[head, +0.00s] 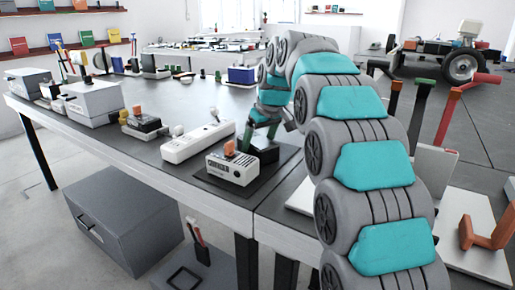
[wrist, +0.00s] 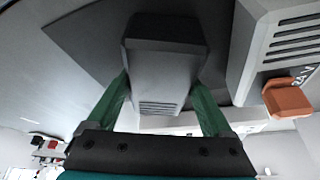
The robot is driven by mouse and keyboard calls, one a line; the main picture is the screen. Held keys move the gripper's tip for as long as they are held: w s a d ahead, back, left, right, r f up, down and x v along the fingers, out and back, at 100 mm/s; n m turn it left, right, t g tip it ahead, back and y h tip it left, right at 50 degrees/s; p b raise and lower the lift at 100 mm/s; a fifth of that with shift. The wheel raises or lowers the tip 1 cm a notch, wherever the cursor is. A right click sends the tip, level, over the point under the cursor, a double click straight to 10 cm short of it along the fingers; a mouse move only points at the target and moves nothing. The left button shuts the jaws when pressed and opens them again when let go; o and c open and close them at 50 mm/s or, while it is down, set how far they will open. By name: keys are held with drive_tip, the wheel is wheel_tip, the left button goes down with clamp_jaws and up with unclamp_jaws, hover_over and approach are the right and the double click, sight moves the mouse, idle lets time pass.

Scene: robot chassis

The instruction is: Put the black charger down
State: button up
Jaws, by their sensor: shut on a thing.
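The black charger (head: 264,153) is a dark box at the table's near edge in the head view, beside a white device. My gripper (head: 260,136) reaches down to it from above, with green fingers. In the wrist view the charger (wrist: 165,72) sits between the two green fingers of my gripper (wrist: 160,92), which is shut on it. Its slotted face is toward the camera. In the head view it appears low at the dark mat (head: 222,186); whether its underside touches the mat is hidden.
The white device (head: 232,167) with an orange plug stands close beside the charger, and also shows in the wrist view (wrist: 262,50). A white power strip (head: 198,142) lies behind it. Metal boxes (head: 95,103) and small devices line the table's left. Its middle is mostly clear.

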clamp_jaws()
drive_tip(key=shift+r, duration=0.15)
